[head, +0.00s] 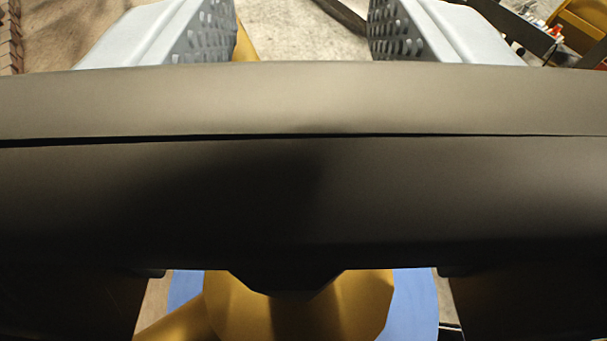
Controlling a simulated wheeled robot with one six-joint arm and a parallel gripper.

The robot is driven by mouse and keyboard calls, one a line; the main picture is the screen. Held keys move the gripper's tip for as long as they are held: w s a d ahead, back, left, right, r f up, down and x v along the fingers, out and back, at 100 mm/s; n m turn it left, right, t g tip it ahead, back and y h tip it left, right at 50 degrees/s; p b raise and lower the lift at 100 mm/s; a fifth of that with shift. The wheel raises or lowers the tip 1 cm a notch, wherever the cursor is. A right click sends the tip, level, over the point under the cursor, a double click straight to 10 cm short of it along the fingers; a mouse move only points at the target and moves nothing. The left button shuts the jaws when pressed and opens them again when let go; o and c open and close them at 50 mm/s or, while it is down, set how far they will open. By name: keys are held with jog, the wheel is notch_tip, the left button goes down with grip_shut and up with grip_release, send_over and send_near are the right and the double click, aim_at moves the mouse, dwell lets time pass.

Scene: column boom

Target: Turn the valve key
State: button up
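My gripper (303,35) is open, with two light grey fingers with perforated inner pads at the top of the head view. Its dark body crosses the whole middle and hides much of the scene. Below this body a gold faceted piece (335,308), which looks like the hub of the valve key, shows in front of a blue round surface (412,305). A gold arm (170,325) runs from it to the lower left. Another gold bit (244,46) shows beside the left finger's inner edge. I cannot tell whether it touches the finger or joins the hub.
Grey concrete floor (300,30) shows between the fingers, with a dark strip (345,14) across its top. A yellow container (585,22), a dark bar (515,32) and small items are at the upper right. A brown surface (65,35) is at the upper left.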

jog(key=shift+s+d+f, duration=0.1)
jog(key=shift+d+f, duration=0.1)
jog(key=shift+s+d, duration=0.15)
jog(key=shift+s, duration=0.5)
jog(key=s+d, duration=0.2)
jog(key=s, duration=0.6)
jog(key=s+d, duration=0.1)
jog(key=s, duration=0.8)
jog(key=shift+d, duration=0.4)
dwell(0.8)
jog(key=shift+f, duration=0.1)
jog(key=shift+c, duration=0.3)
